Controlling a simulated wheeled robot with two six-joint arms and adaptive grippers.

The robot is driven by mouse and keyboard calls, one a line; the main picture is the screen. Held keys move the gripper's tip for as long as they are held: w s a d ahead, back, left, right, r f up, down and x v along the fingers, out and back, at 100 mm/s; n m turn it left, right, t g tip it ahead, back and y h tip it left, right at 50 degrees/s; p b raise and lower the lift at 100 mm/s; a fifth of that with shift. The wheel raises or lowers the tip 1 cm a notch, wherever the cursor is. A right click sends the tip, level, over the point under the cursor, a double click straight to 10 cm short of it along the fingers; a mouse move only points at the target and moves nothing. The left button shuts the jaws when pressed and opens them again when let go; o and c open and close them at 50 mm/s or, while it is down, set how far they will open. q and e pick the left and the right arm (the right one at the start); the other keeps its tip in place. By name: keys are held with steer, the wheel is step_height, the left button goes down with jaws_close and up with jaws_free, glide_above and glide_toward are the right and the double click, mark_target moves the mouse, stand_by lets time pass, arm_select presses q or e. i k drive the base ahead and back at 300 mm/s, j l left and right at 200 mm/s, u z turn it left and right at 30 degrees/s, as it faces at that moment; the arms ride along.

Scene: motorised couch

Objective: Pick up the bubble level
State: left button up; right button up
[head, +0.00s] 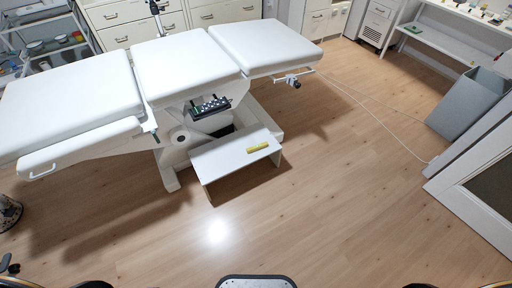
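The bubble level is most likely the small yellow bar (258,147). It lies flat on top of a low white step stool (222,158), towards its right end. The stool stands on the floor in front of the couch's base. Nothing covers the bar. Neither of my grippers can be made out; only dark parts of my own body show along the bottom edge.
A white three-part couch (187,65) stretches behind the stool, with a black control box (210,107) below its middle pad. A thin cable (375,108) runs across the floor at right towards a grey bin (466,103). The wooden floor (330,215) in front is clear.

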mark_target(257, 147)
steer(key=i+l+u, duration=0.45)
steer(key=i, duration=0.3)
steer(key=i+l+u, duration=0.5)
steer(key=i+l, duration=0.2)
